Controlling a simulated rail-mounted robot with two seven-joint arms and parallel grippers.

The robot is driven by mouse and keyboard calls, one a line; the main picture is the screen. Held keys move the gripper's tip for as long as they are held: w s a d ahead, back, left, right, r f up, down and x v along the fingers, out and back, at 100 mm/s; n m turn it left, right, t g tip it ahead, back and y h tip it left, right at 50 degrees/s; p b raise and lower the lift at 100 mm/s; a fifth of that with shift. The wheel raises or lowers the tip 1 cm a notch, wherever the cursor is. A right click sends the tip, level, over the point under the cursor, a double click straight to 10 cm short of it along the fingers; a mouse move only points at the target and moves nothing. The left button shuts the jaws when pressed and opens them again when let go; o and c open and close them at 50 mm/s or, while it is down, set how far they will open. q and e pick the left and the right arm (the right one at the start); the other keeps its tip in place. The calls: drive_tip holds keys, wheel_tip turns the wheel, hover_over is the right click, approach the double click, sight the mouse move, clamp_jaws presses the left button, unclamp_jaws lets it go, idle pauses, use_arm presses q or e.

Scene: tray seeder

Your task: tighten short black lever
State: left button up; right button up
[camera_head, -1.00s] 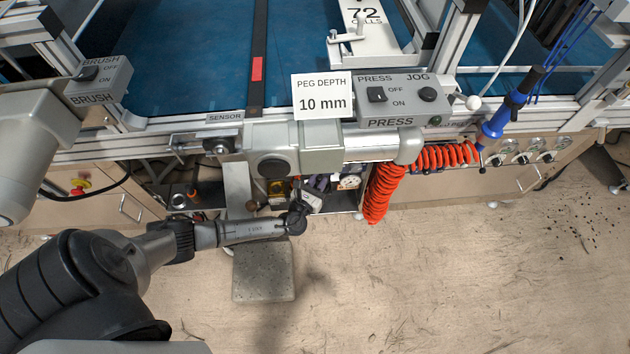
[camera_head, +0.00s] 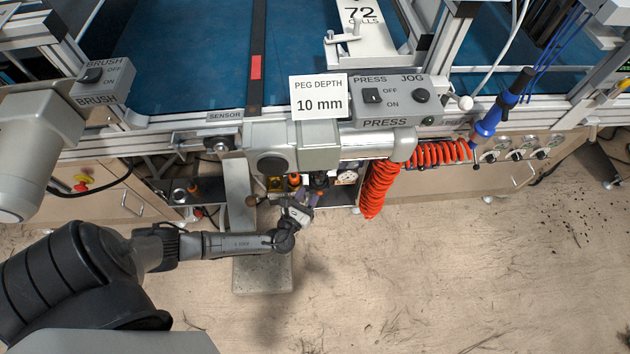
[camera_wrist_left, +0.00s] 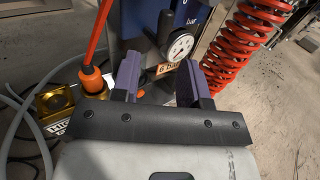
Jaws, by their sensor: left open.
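A short black lever (camera_wrist_left: 165,28) stands upright beside a round white gauge (camera_wrist_left: 180,47) in the left wrist view; I take it to be the task's lever. The lever lies beyond my left gripper (camera_wrist_left: 158,78), in line with the gap between its fingers, and nothing is between the fingertips. In the head view my left gripper (camera_head: 299,200) is open below the machine's front edge, left of the gauge (camera_head: 347,177). I cannot make out the lever clearly in the head view. My right gripper is not in view.
A red coiled hose (camera_wrist_left: 240,50) hangs at right. The press switch box (camera_head: 395,100) and peg depth sign (camera_head: 319,97) are above. The floor (camera_head: 450,270) in front is open.

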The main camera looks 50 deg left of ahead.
use_arm(q)
drive_tip(key=shift+p+v, duration=0.6)
drive_tip(key=shift+v, duration=2.35)
